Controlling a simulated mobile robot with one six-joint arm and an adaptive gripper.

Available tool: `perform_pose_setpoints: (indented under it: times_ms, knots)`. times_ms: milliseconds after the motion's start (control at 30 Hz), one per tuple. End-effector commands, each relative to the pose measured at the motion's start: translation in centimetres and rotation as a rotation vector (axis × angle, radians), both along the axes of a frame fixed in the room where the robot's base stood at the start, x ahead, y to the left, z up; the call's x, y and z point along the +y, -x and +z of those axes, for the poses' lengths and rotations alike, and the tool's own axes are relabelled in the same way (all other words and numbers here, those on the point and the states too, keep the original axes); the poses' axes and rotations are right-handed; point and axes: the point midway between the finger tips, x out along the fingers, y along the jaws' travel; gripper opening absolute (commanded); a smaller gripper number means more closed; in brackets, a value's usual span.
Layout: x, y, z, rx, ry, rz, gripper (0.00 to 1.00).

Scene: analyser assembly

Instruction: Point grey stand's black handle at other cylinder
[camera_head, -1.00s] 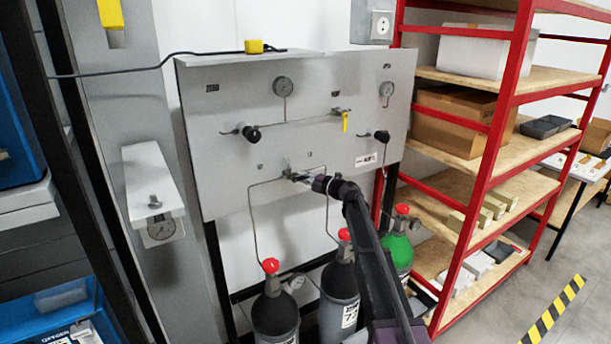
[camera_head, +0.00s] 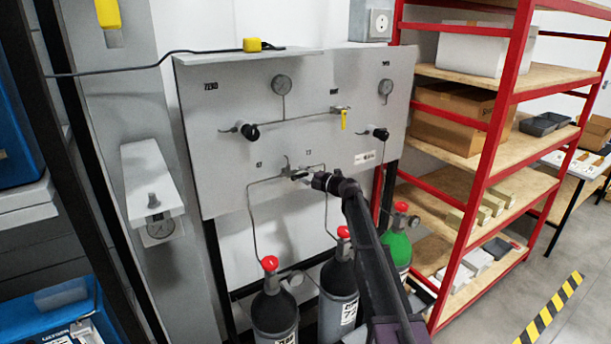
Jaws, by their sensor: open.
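The grey stand is an upright grey panel (camera_head: 225,165) with gauges, valves and thin pipes. My gripper (camera_head: 303,176) is in front of its lower middle, at a small metal valve (camera_head: 289,171) where pipes from two sides meet. The gripper is open; its fingertips are small here, and I cannot tell whether they touch a handle. A black handle at this valve is not clearly visible. Below stand a dark left cylinder (camera_head: 275,318) and a dark middle cylinder (camera_head: 339,290), each with a red top. A green cylinder (camera_head: 397,249) stands to the right, partly behind my arm.
Two black knobs, left (camera_head: 250,132) and right (camera_head: 381,134), and a yellow-handled valve (camera_head: 343,118) project from the panel. A red-framed shelf (camera_head: 487,150) stands close on the right. A grey column with a bracket (camera_head: 150,182) is on the left. Open floor lies at lower right.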

Motion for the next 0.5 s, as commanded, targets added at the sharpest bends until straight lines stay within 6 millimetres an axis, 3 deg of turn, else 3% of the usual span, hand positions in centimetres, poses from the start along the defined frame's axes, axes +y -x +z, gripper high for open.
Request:
perform_pose_setpoints:
  times_ms: [267,500]
  knots:
    - [-0.7,0.6,0.0,0.001,0.001,0.001,0.57]
    - [-2.9,2.1,0.0,-0.001,0.001,-0.001,0.57]
